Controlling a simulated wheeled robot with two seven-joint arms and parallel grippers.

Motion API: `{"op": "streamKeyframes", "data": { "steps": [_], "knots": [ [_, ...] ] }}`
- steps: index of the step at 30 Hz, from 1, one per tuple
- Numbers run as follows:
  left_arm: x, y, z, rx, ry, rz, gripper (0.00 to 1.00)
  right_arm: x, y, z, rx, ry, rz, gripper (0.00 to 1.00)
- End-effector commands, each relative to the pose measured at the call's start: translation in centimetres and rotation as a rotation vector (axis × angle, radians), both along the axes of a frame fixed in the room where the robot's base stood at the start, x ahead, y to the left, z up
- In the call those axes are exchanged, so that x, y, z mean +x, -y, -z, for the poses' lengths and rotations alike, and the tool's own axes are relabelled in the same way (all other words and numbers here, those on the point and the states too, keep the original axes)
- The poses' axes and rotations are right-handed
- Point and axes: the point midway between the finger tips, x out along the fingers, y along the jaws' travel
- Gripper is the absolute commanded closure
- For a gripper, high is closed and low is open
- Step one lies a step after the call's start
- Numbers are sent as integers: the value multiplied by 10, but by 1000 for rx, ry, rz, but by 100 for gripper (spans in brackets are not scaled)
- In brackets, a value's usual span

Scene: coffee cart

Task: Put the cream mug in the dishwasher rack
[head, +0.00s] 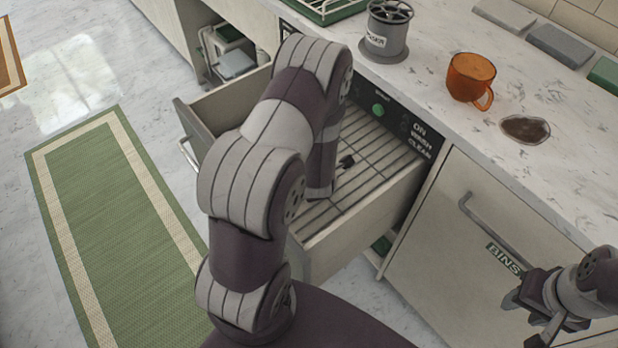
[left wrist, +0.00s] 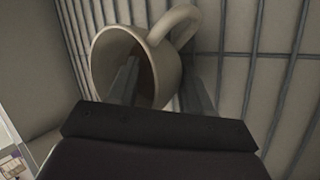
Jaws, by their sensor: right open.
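The cream mug (left wrist: 168,72) lies on its side against the rack's wires, its mouth facing left and its handle at the top. My left gripper (left wrist: 160,78) is open around the mug's wall: one finger reaches into the mouth and the other stands outside the body on the right. In the head view the mug is hidden by my left arm, which reaches into the dishwasher rack (head: 383,150) in the pulled-out drawer. My right gripper (head: 533,308) is open and empty, at the lower right before the bins door.
The bins door (head: 485,240) is shut. A green rug (head: 115,220) lies on the floor at left.

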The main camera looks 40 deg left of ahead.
Motion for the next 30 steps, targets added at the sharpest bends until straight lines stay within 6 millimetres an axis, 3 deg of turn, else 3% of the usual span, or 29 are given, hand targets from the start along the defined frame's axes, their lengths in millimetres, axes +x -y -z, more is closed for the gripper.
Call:
{"op": "streamKeyframes", "data": {
  "steps": [8,10,21,30],
  "knots": [
    [-2,1,-7,-3,-7,1,46,0,0,-9,0,0,0,57],
    [-3,1,-19,-3,-8,0,46,0,0,-20,0,0,0,57],
    [-37,34,-84,-1,-2,3,46,0,0,-33,0,0,0,57],
    [-51,49,-110,0,-15,30,46,0,0,-40,0,0,0,57]
  ]
}}
